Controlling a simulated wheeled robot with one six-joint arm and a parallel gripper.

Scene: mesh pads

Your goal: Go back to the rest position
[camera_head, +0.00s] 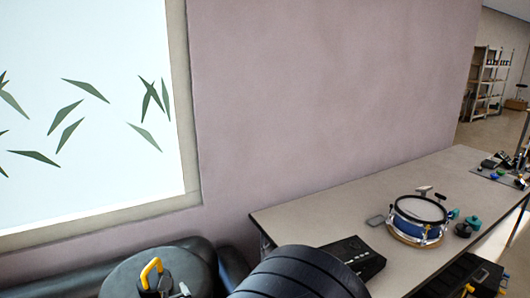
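I cannot make out my gripper or its fingertips in the head view. A large black ribbed shape (300,275) rises from the bottom edge in the middle; I cannot tell whether it is part of me. A blue-shelled drum with a white mesh head (418,211) stands on the long light-topped table (325,208). A black box with controls (354,255) lies on the table to the left of the drum.
Small dark and teal items (467,226) sit right of the drum. A black rounded seat (150,275) and a yellow handle (150,267) are at the lower left. A mauve wall (320,90) backs the table. Shelves (487,82) stand far right.

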